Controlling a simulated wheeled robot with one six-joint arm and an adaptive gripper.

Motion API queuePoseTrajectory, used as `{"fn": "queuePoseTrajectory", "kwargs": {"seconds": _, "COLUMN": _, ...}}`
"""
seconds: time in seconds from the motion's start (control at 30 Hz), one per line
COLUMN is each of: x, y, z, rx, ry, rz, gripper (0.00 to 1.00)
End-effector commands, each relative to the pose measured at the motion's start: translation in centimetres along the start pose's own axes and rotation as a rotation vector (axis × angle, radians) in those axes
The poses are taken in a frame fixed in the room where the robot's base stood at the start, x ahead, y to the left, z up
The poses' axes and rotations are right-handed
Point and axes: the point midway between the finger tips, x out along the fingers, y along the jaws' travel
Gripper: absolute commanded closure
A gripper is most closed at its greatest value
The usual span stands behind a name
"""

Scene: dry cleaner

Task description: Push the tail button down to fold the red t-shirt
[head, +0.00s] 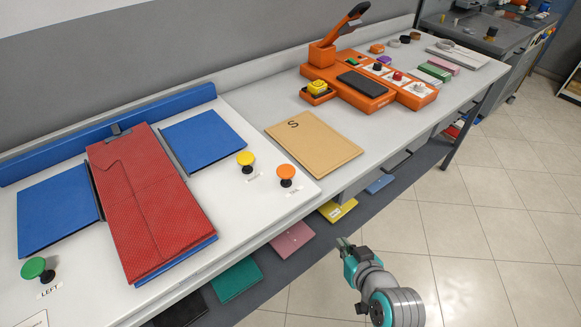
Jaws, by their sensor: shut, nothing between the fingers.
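The red t-shirt (150,205) lies long and narrow on the folding board, with its side parts lying inward over its middle. The orange tail button (287,172) stands up on a black stem at the right of the board's white base, with a label reading TAIL in front of it. My gripper (343,241) is shut and empty. In the picture it is below and right of the tail button, over the floor in front of the table, and touches nothing that I can see.
Blue side panels (203,140) lie flat beside the shirt. A yellow button (245,158) and a green LEFT button (34,268) stand on the base. A tan board (313,139) and orange machine (366,88) are further right. Folded cloths lie on a shelf below.

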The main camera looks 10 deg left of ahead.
Motion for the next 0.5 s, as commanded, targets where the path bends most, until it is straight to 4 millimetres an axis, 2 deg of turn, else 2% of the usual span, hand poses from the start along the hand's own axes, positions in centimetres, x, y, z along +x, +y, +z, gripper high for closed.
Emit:
{"fn": "queuePoseTrajectory", "kwargs": {"seconds": 0.03, "x": 0.5, "y": -0.3, "z": -1.5, "rx": -0.013, "ry": -0.002, "rz": -0.016, "gripper": 1.0}}
{"fn": "queuePoseTrajectory", "kwargs": {"seconds": 0.2, "x": 1.6, "y": -1.5, "z": -5.5, "rx": -0.062, "ry": -0.031, "rz": -0.074, "gripper": 1.0}}
{"fn": "queuePoseTrajectory", "kwargs": {"seconds": 0.5, "x": 2.0, "y": -3.9, "z": -12.9, "rx": -0.164, "ry": -0.082, "rz": -0.169, "gripper": 1.0}}
